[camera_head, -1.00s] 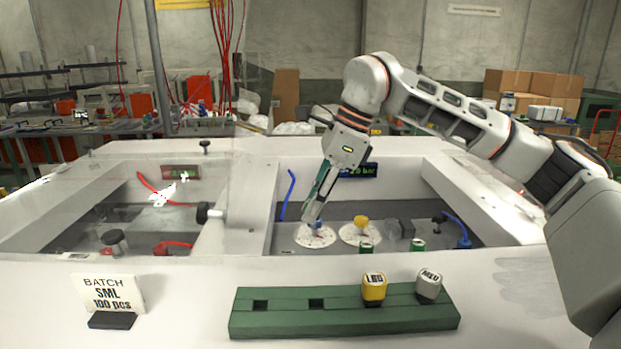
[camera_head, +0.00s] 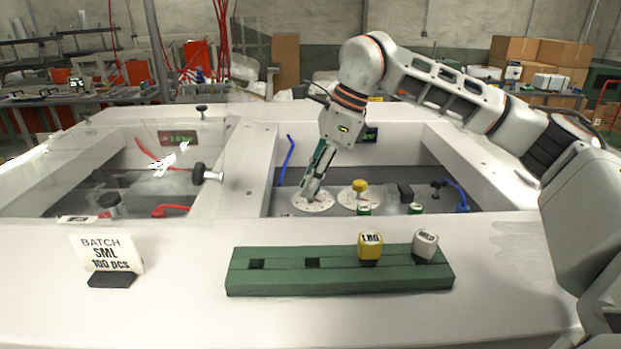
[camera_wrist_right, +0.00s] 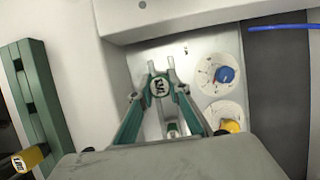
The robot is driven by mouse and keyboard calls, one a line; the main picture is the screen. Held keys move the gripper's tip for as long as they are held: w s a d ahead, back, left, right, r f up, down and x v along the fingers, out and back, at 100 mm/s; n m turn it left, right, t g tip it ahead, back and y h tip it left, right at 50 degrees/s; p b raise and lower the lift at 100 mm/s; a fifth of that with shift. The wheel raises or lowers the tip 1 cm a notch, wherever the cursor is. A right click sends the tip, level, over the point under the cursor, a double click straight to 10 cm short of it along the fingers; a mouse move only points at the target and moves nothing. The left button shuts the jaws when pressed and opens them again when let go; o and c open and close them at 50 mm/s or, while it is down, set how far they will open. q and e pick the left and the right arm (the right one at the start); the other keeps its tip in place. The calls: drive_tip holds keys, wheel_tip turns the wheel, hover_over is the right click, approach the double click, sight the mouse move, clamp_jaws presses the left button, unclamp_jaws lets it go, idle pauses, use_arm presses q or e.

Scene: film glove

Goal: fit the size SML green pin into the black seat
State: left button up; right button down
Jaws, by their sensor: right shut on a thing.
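My right gripper (camera_head: 308,195) reaches down into the right bay, in front of the left white disc (camera_head: 314,206) in the head view. In the right wrist view its fingers (camera_wrist_right: 159,82) are shut on a green pin (camera_wrist_right: 159,88) with a pale round top bearing dark lettering, too small to read surely. The pin is hidden by the fingers in the head view. Another green piece (camera_wrist_right: 172,130) stands nearby; green pieces also show in the head view at the bay's front (camera_head: 364,209). I cannot pick out the black seat for sure. My left gripper is not in view.
A blue knob (camera_wrist_right: 226,74) and a yellow knob (camera_wrist_right: 231,126) stand on white discs. A green rack (camera_head: 335,278) holds yellow LRG and grey caps; its two left square holes are empty. A SML batch sign (camera_head: 106,253) stands left. The bay's front wall is close to the gripper.

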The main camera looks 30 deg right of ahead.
sight(310, 203)
wheel_tip(310, 203, down, 3)
drive_tip(key=shift+r+b, duration=0.15)
drive_tip(key=shift+b, duration=0.4)
drive_tip(key=shift+f+b, duration=0.4)
drive_tip(key=shift+f, duration=0.4)
use_arm(q)
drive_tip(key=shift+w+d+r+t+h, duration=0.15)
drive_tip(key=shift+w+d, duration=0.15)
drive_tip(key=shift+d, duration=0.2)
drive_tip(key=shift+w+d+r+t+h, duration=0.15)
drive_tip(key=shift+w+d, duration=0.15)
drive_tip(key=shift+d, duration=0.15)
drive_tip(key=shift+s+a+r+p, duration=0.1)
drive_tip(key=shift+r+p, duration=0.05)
drive_tip(key=shift+p, duration=0.2)
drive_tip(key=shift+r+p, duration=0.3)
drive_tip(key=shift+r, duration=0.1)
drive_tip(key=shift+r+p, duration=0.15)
drive_tip(key=shift+p, duration=0.15)
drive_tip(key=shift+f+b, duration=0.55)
drive_tip(key=shift+b, duration=0.1)
use_arm(e)
drive_tip(key=shift+f, duration=1.6)
